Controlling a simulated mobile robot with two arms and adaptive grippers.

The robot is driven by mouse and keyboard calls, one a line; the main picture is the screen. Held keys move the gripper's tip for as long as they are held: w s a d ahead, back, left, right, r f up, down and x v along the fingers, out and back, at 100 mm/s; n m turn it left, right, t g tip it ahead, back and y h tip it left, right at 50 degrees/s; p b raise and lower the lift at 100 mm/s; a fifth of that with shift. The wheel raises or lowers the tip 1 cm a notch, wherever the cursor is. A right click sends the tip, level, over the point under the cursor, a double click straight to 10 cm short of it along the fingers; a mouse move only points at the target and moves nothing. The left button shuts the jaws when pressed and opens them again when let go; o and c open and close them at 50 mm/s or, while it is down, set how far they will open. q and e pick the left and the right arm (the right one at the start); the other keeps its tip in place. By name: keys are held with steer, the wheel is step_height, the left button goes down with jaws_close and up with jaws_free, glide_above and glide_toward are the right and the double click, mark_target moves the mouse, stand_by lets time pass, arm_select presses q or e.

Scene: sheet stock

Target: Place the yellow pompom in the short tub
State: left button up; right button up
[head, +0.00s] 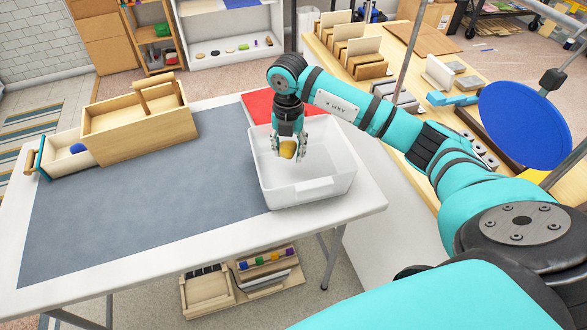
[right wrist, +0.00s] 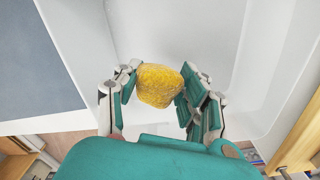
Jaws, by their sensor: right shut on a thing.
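The yellow pompom (head: 288,149) is between the fingers of my right gripper (head: 289,147), which is shut on it. The pompom also shows in the right wrist view (right wrist: 159,86), between the fingertips of the right gripper (right wrist: 158,92). The short tub (head: 318,188) is a white, open container on the right part of the table. The gripper and pompom are over the tub's opening, and its white inside (right wrist: 262,70) shows behind them in the right wrist view. How high the pompom is above the tub floor is hard to tell. My left gripper is not in view.
A wooden box (head: 140,131) with a pulled-out drawer (head: 62,168) holding a blue item (head: 77,148) stands at the table's left. A red sheet (head: 258,106) lies behind the tub. The grey mat (head: 150,205) is mostly clear. A wooden bench (head: 405,100) with stock stands at right.

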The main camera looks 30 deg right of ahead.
mark_target(289, 175)
step_height(289, 175, down, 2)
steer(key=shift+s+a+f, duration=0.1)
steer(key=shift+s+f, duration=0.05)
steer(key=shift+f, duration=0.1)
step_height(289, 175, down, 4)
steer(key=shift+r+p, duration=0.15)
steer(key=shift+p, duration=0.35)
steer(key=shift+f, duration=0.35)
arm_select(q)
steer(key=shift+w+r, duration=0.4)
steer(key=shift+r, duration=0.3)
arm_select(e)
steer(key=shift+f, duration=0.1)
steer(key=shift+f, duration=0.15)
steer(key=o, duration=0.8)
steer(key=shift+c, duration=0.2)
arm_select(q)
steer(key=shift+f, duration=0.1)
